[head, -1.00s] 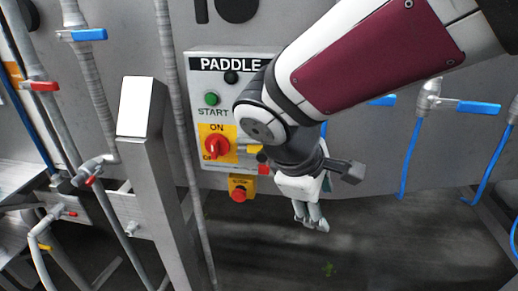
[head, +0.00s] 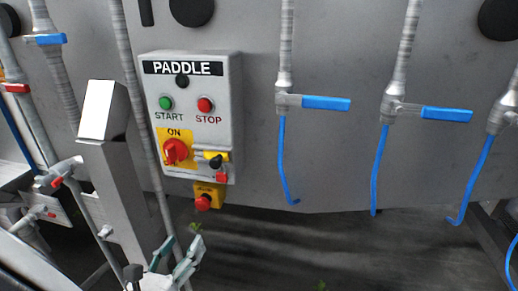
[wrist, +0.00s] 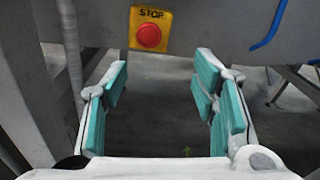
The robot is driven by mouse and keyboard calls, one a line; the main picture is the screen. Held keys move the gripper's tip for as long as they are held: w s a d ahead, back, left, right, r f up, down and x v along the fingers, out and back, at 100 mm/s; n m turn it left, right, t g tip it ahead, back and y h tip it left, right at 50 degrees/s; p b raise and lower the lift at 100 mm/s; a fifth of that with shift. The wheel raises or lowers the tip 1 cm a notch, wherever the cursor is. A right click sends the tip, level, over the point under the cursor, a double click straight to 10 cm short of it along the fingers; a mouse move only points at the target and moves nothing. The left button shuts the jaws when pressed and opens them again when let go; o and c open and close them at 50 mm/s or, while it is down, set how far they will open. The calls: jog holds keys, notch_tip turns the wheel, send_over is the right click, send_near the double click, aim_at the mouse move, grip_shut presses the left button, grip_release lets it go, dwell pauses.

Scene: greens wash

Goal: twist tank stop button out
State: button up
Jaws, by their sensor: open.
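The tank stop button (head: 203,202) is a red mushroom head on a small yellow box (head: 213,189) under the PADDLE panel. In the wrist view the red button (wrist: 149,36) sits on its yellow plate marked STOP (wrist: 151,14), beyond the fingertips and above the middle. My gripper (head: 178,262) is at the bottom of the head view, below and slightly left of the button, apart from it. In the wrist view my gripper (wrist: 162,82) has its teal-padded fingers spread wide with nothing between them.
The grey PADDLE panel (head: 232,100) above carries a green START button (head: 166,103), a red STOP button (head: 206,105) and a red ON switch (head: 175,151). A steel post (head: 120,170) stands close on the left. Blue-handled valves (head: 326,103) hang at right. The floor below is open.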

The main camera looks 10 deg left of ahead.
aim_at(201, 207)
jog(key=shift+n+t+y, duration=0.3)
jog(key=shift+n+y, duration=0.1)
jog(key=shift+y, duration=0.1)
jog(key=w+p, duration=0.1)
jog(key=w, duration=1.2)
jog(key=shift+w+a, duration=0.1)
jog(key=shift+a, duration=0.05)
jog(key=c, duration=1.2)
